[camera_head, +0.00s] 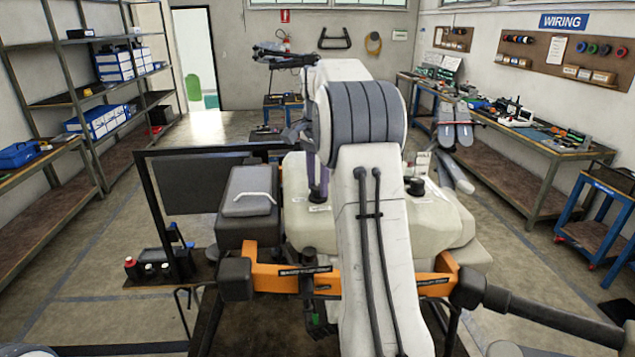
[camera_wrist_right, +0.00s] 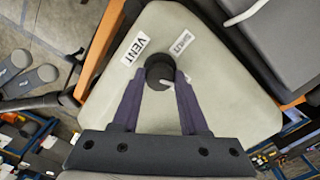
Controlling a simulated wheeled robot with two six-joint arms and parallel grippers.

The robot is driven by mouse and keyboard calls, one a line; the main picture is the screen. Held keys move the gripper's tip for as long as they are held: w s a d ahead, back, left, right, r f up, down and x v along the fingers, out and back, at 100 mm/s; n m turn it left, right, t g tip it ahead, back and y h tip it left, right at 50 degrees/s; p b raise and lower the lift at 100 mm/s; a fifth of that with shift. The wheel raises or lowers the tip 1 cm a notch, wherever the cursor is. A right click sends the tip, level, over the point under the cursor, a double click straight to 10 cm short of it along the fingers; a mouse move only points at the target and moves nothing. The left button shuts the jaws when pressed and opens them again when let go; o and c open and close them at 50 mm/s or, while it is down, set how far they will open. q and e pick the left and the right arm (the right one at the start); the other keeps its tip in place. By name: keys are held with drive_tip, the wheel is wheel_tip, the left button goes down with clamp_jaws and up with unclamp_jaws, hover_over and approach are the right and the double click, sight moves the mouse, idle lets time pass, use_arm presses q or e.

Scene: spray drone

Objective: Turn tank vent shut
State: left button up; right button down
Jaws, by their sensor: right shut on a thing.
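The pale tank (camera_head: 440,220) of the drone sits in the middle of the head view, on an orange frame. In the right wrist view the tank top (camera_wrist_right: 215,85) carries a VENT label (camera_wrist_right: 134,50) beside a dark round vent knob (camera_wrist_right: 158,68) with a small light mark on it. My right gripper (camera_wrist_right: 160,82), with purple fingers, is shut on the vent knob, one finger on each side. In the head view the right gripper (camera_head: 318,185) reaches down onto the tank, partly hidden by my arm; the knob there is hard to make out. My left gripper is not in view.
A black cap (camera_head: 415,186) stands on the tank, right of my arm. A grey box (camera_head: 249,200) with a handle is at the left. Orange frame arms (camera_head: 285,278) run along the front. Shelves (camera_head: 95,95) and a workbench (camera_head: 520,150) line the sides.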

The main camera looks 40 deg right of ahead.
sight(318, 186)
drive_tip(key=n, duration=1.3)
drive_tip(key=shift+n, duration=0.4)
idle(0.3)
drive_tip(key=shift+c, duration=2.2)
unclamp_jaws()
drive_tip(key=shift+r, duration=0.1)
drive_tip(key=shift+r, duration=0.3)
wheel_tip(318, 186, up, 10)
drive_tip(key=shift+f, duration=0.15)
